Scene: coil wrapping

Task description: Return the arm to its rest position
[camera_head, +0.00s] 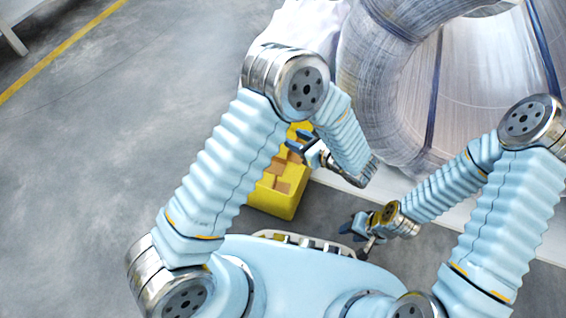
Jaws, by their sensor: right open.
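My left gripper (297,142) hangs over the yellow bin (262,200), with its dark fingers pointing left. I cannot tell whether its fingers are apart. My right gripper (350,228) is open near the front of my body, below and right of the bin, with its fingers pointing left. I see nothing held in it. The large coil (385,90) at the upper right is covered in a shiny, wrinkled wrap with dark blue straps. Both grippers are apart from the coil.
Brown blocks (283,187) lie in the yellow bin. A pale platform (450,222) lies under the coil, close to my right forearm. White crumpled material (305,22) is at the coil's left. The grey floor (110,130) at left is clear, with a yellow line (60,50).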

